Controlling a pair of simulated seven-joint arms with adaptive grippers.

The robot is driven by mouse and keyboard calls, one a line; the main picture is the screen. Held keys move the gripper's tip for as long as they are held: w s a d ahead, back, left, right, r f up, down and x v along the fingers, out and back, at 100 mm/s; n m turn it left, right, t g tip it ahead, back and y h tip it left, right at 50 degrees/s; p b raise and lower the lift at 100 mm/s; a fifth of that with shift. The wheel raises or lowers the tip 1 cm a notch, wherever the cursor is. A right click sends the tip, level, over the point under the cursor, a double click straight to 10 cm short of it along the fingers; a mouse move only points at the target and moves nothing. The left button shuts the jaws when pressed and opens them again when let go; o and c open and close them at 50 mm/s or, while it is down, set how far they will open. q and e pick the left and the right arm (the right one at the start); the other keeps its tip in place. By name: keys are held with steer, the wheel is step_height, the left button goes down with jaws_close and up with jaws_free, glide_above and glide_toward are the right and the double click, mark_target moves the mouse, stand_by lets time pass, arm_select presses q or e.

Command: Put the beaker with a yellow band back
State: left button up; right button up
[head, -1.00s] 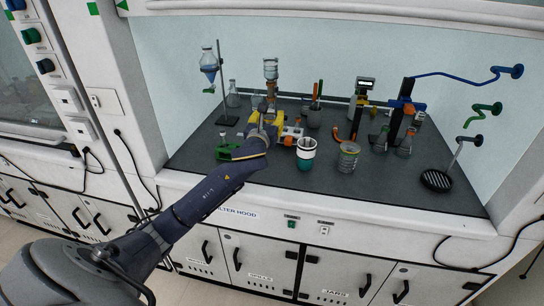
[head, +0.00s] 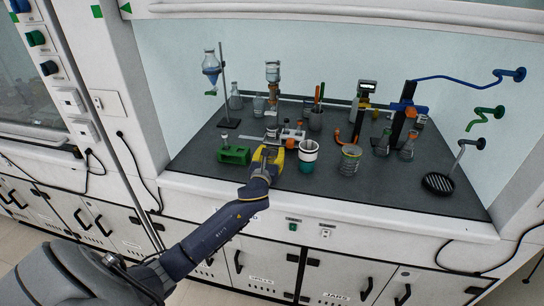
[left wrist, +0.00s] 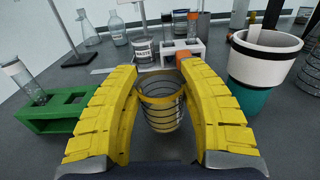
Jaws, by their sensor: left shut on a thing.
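A clear beaker with a yellow band (left wrist: 160,103) near its rim sits between the yellow fingers of my left gripper in the left wrist view. My left gripper (head: 268,156) is shut on it, near the front of the dark hood worktop (head: 222,176). In the head view the gripper mostly hides this beaker. I cannot tell whether its base touches the worktop. My right gripper is not in view.
A white and teal cup (head: 308,155) stands close to the right of my left gripper, with a wire-patterned beaker (head: 349,159) beyond it. A green rack (head: 234,156) is to the left. A white rack (left wrist: 183,52) and a WASTE beaker (left wrist: 142,51) stand behind.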

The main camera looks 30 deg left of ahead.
arm_select(q)
steer(key=shift+f, duration=0.6)
steer(key=shift+f, duration=0.15)
steer(key=o, duration=1.2)
steer(key=shift+s+d, duration=0.1)
steer(key=shift+s, duration=0.05)
steer(key=v, duration=1.1)
steer(key=shift+s, duration=0.35)
